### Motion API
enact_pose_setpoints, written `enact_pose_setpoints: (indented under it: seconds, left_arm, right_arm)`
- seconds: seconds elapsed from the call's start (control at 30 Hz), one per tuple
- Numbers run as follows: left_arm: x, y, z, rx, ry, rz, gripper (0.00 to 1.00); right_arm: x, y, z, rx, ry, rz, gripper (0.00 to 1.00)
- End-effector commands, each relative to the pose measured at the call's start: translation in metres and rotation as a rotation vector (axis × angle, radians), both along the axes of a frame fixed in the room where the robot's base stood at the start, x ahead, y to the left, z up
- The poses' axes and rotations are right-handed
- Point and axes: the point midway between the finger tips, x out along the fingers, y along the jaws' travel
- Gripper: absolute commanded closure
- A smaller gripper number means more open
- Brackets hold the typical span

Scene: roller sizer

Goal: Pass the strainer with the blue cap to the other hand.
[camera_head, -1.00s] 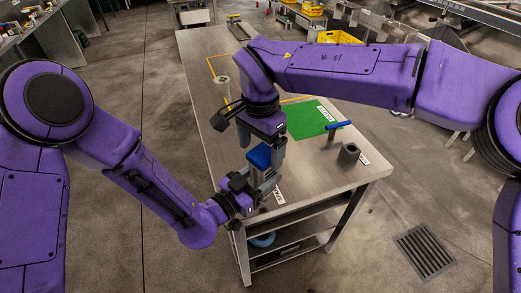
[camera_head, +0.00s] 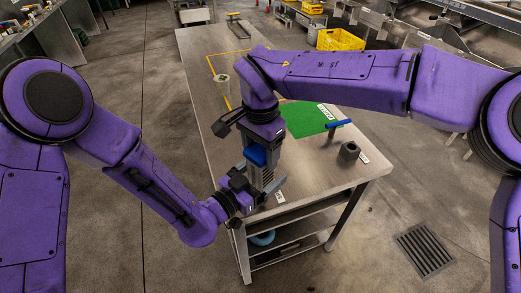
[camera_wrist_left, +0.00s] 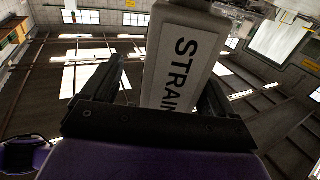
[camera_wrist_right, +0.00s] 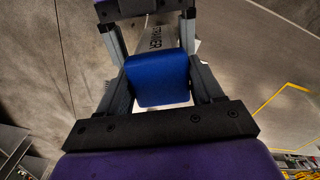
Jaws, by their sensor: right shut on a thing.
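The strainer is a grey block with a blue cap (camera_head: 256,155), upright near the table's front left corner. Its lettered body (camera_wrist_left: 180,50) fills the middle of the left wrist view. My right gripper (camera_head: 262,150) comes from above and is shut on the strainer at its capped end; the cap (camera_wrist_right: 158,80) sits between its fingers in the right wrist view. My left gripper (camera_wrist_left: 162,85) is below, with its fingers on either side of the strainer body. A gap shows beside its left finger, so it looks open. The strainer's lower end is hidden.
The metal table (camera_head: 315,185) carries a green mat (camera_head: 305,118), a blue-handled tool (camera_head: 338,124), a dark grey hollow part (camera_head: 349,152) and a pale cylinder (camera_head: 222,88) at the left. The table's front right is mostly clear.

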Motion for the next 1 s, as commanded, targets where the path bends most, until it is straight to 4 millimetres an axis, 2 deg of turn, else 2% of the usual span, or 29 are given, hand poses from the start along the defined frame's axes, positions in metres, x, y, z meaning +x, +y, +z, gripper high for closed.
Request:
enact_pose_setpoints:
  seconds: [0.17, 0.4, 0.6, 0.67, 0.77, 0.9, 1.0]
  left_arm:
    - [-0.005, 0.006, 0.000, 0.001, 0.001, 0.003, 0.13]
    - [-0.041, 0.035, 0.000, -0.001, 0.003, 0.003, 0.13]
    - [-0.055, 0.052, -0.005, 0.005, 0.004, 0.015, 0.13]
    - [-0.052, 0.062, -0.015, 0.016, 0.011, 0.049, 0.13]
    - [-0.042, 0.090, -0.044, 0.056, 0.027, 0.148, 0.13]
    - [-0.035, 0.140, -0.088, 0.143, 0.037, 0.306, 0.13]
    - [-0.036, 0.174, -0.114, 0.211, 0.036, 0.398, 0.13]
  right_arm:
    - [0.000, 0.000, 0.000, 0.000, 0.000, -0.001, 0.71]
    - [0.000, 0.000, 0.000, -0.001, 0.001, -0.001, 0.71]
    - [0.000, -0.001, 0.000, -0.001, 0.001, -0.001, 0.71]
    - [0.000, -0.001, 0.000, -0.001, 0.001, -0.002, 0.71]
    - [0.000, -0.001, 0.000, -0.001, 0.001, -0.002, 0.71]
    - [0.000, -0.001, 0.000, -0.001, 0.001, -0.002, 0.71]
    - [0.000, -0.001, 0.000, -0.001, 0.001, -0.002, 0.71]
